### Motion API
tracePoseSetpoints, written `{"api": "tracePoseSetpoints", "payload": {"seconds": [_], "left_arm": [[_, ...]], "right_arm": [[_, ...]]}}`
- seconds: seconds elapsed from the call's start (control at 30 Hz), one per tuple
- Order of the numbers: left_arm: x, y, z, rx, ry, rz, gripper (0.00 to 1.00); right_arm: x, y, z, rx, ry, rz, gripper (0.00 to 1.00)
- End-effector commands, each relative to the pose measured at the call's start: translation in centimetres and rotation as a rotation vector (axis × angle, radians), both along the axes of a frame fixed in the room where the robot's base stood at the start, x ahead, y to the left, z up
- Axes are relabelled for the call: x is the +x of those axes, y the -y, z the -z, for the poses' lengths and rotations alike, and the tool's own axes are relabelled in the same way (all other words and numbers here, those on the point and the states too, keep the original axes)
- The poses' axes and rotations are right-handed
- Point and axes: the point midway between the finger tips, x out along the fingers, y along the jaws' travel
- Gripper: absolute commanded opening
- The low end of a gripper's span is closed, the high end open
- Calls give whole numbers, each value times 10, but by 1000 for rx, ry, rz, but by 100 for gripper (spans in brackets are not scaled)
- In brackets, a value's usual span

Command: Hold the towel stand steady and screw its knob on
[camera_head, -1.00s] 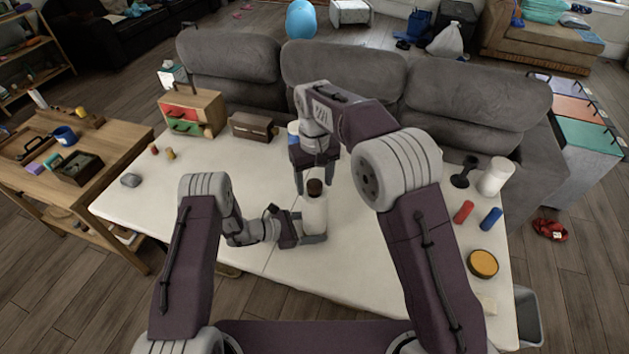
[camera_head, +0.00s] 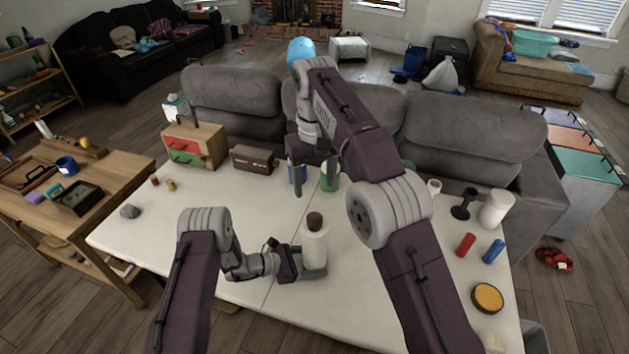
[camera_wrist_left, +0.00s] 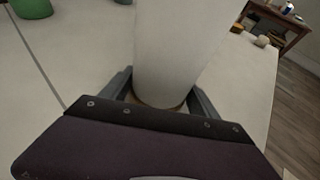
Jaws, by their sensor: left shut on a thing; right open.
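The towel stand (camera_head: 314,248) is a white roll standing upright near the middle of the white table. Its dark brown knob (camera_head: 314,221) sits on top; I cannot tell how tightly it is seated. My left gripper (camera_head: 312,272) is shut low around the stand. In the left wrist view the roll (camera_wrist_left: 178,45) stands between the jaws (camera_wrist_left: 160,90), and its top is out of frame. My right gripper (camera_head: 314,183) is open and empty, above and behind the knob, apart from it.
A brown box (camera_head: 253,159) is at the back left. Red (camera_head: 465,244) and blue (camera_head: 493,250) cylinders, a black stand (camera_head: 464,204) and a white cylinder (camera_head: 496,209) are at the right.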

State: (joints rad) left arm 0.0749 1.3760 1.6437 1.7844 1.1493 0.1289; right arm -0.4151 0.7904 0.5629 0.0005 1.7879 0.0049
Motion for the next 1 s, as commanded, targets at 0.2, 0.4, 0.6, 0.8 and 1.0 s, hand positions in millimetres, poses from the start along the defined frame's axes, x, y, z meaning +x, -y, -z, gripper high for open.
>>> {"api": "tracePoseSetpoints", "payload": {"seconds": [0.2,0.4,0.6,0.8,1.0], "left_arm": [[0,0,0,-1,0,0,0],[0,0,0,0,0,0,95],[0,0,0,0,0,0,95],[-3,-12,-5,0,0,-3,95],[-15,-48,-20,0,0,-5,95]], "right_arm": [[0,0,-1,0,-1,0,62],[0,0,-1,0,-1,0,62],[0,0,-1,0,-1,0,62],[0,0,0,0,0,0,62],[0,0,3,0,-1,0,62]]}}
